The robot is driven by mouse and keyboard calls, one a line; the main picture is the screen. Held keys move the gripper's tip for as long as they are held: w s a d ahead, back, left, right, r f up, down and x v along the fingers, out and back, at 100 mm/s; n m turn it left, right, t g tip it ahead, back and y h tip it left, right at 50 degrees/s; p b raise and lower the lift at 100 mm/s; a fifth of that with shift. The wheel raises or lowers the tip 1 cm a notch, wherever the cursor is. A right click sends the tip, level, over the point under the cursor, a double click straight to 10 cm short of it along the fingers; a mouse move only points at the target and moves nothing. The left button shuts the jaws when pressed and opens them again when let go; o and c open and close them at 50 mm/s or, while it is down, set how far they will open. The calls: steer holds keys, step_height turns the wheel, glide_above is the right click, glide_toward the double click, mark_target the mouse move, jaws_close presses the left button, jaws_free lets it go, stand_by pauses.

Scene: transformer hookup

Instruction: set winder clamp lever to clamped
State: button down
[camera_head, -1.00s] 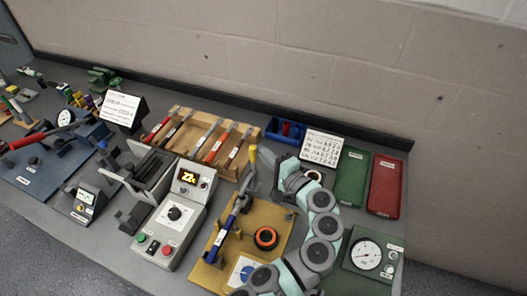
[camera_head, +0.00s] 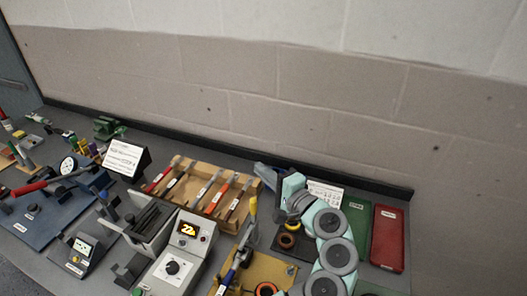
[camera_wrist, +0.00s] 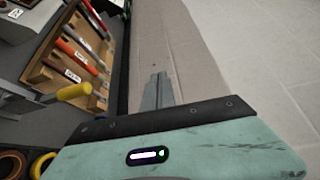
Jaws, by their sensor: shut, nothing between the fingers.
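A lever with a yellow grip (camera_head: 253,207) stands up at the back of the yellow-tan base plate (camera_head: 285,268), near a blue-handled part (camera_head: 232,268). I take it as the clamp lever, but no label shows. The yellow grip also shows in the wrist view (camera_wrist: 75,91), left of my fingers and apart from them. My gripper (camera_head: 262,171) is above and behind the grip in the head view, close to the tool rack's right end. Its fingers are together and empty in the wrist view (camera_wrist: 157,92). I cannot tell the lever's setting.
A wooden rack (camera_head: 213,181) of red- and grey-handled tools stands behind the lever. A grey box with a lit display (camera_head: 188,229) is to the left. Green (camera_head: 357,230) and red (camera_head: 388,238) trays lie right of my arm. The wall rises behind the bench.

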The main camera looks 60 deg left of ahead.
step_height(320, 180, up, 6)
steer(key=shift+r, duration=0.15)
stand_by(0.6)
